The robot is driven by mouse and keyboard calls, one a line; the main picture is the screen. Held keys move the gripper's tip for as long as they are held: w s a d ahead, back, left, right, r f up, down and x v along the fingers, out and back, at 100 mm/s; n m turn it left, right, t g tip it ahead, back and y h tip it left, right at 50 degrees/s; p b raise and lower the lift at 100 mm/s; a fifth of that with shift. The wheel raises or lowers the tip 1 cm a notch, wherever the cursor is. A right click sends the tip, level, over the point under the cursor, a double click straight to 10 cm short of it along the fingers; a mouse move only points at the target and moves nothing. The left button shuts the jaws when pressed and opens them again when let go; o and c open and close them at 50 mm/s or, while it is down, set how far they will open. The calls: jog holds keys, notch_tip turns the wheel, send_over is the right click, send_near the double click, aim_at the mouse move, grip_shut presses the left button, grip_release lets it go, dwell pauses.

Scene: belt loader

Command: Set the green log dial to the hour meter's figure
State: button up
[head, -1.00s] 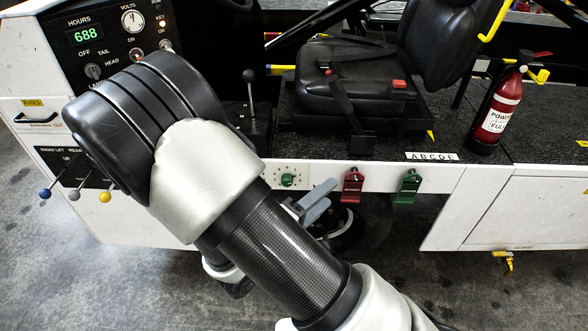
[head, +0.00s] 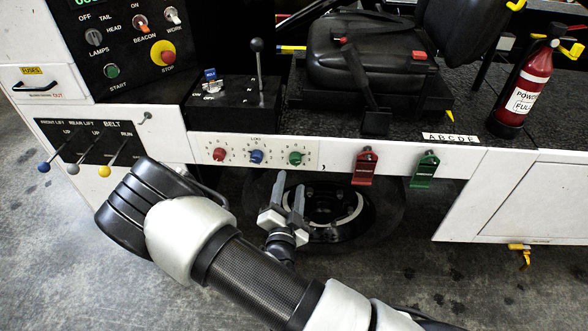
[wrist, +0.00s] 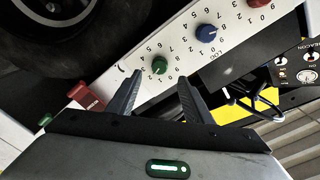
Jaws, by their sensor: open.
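The green log dial (head: 296,158) is the rightmost knob on a white log plate (head: 236,142) on the vehicle's side, with small figures around it. The wrist view shows the green dial (wrist: 159,65) beyond and between my fingertips; its setting is too small to read surely. My gripper (head: 288,180) is open and empty, fingers pointing up, just below the dial in the head view. It also shows in the wrist view (wrist: 160,77), apart from the dial. The hour meter (head: 90,2) is almost wholly cut off at the top; it showed 688 a second ago.
A blue dial (head: 257,156) and a red dial (head: 219,154) sit left of the green one. Red (head: 364,168) and green (head: 424,170) tags hang to the right. A wheel (head: 335,205) is behind my gripper. Lift levers (head: 75,166) stick out at left.

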aim_at(294, 162)
jog(key=w, duration=0.2)
jog(key=w+b, duration=0.1)
jog(key=w, duration=0.5)
jog(key=shift+d, duration=0.3)
jog(key=shift+c, duration=0.3)
jog(key=c, duration=1)
